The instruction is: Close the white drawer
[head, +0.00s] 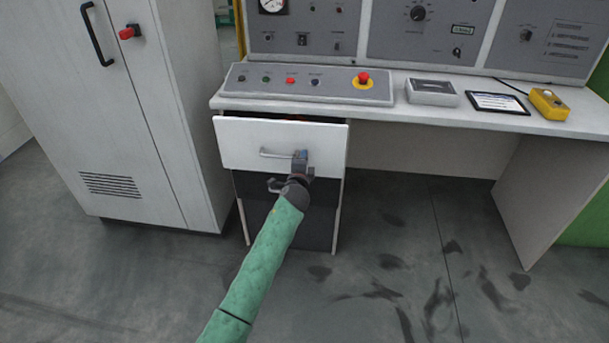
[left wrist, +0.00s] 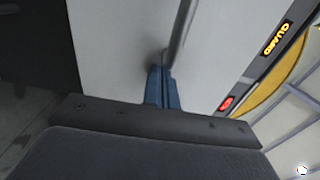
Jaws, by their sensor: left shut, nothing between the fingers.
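The white drawer (head: 240,145) sits under the left part of the desk and stands partly open, with a dark gap along its top edge. Its bar handle (head: 275,155) is on the front. My left gripper (head: 300,155) is shut and empty, with its blue fingertips at the right end of the handle. In the left wrist view, the shut fingers (left wrist: 163,86) point at the white drawer front (left wrist: 112,45) beside the handle (left wrist: 181,35). I cannot tell whether they touch. My right gripper is not in view.
A dark drawer (head: 262,217) with its own handle is below, partly hidden by my left arm. A grey-white cabinet (head: 165,120) stands at the left. The desk top (head: 390,113) carries a button panel (head: 335,88), a tablet (head: 497,102) and a yellow box (head: 548,103). Floor at the right is clear.

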